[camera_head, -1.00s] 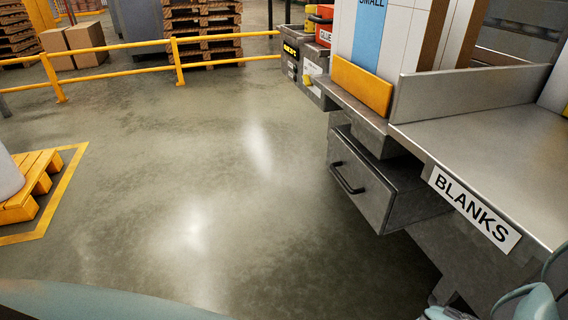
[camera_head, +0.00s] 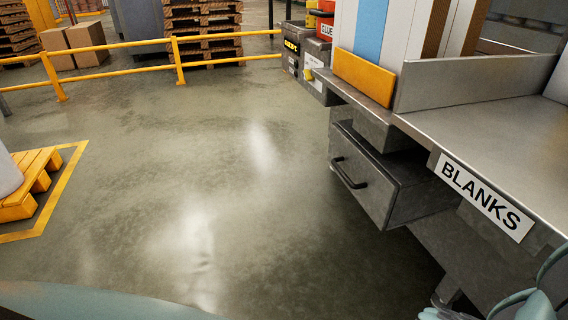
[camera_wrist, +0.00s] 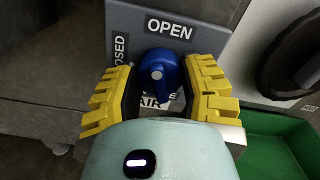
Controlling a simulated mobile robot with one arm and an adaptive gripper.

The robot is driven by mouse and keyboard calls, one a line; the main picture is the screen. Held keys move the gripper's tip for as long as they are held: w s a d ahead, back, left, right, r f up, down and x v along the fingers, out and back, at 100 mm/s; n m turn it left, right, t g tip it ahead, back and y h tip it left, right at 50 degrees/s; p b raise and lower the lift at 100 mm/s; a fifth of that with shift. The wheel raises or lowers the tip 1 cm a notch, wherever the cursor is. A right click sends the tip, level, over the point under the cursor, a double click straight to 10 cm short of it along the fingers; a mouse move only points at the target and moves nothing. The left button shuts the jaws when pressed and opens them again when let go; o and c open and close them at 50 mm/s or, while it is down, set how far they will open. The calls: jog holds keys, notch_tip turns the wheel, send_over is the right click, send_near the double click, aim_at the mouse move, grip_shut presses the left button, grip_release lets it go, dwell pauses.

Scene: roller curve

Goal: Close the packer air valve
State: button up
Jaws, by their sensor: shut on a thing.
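The packer air valve has a blue handle (camera_wrist: 160,72), seen in the middle of the wrist view on a grey plate. An OPEN label (camera_wrist: 169,28) sits above it, and a partly hidden, sideways CLOSED label (camera_wrist: 120,52) sits to its left. An AIR label (camera_wrist: 152,102) is partly covered below it. My gripper (camera_wrist: 160,84), with yellow ribbed fingers, is shut on the blue handle, one finger on each side. The handle's long part runs roughly up and down in the picture, towards OPEN. The valve is not visible in the head view.
A green bin (camera_wrist: 270,155) and a dark round part (camera_wrist: 290,68) lie right of the valve. In the head view, the BLANKS counter (camera_head: 480,125) and a grey drawer (camera_head: 370,180) stand at the right. The floor (camera_head: 190,180) to the left is clear up to a yellow rail (camera_head: 110,75).

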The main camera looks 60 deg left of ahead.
jog(key=n+b, duration=0.2)
jog(key=n, duration=0.1)
jog(key=shift+w+a+f+n, duration=0.1)
jog(key=shift+n, duration=0.3)
jog(key=n+b, duration=0.1)
jog(key=n, duration=0.2)
jog(key=shift+n+b, duration=0.4)
jog(key=n+b, duration=0.2)
jog(key=n, duration=0.3)
jog(key=shift+n+b, duration=0.3)
jog(key=shift+n, duration=0.1)
jog(key=o, duration=1.2)
jog(key=v, duration=0.7)
jog(key=shift+s, duration=0.3)
jog(key=shift+r, duration=0.25)
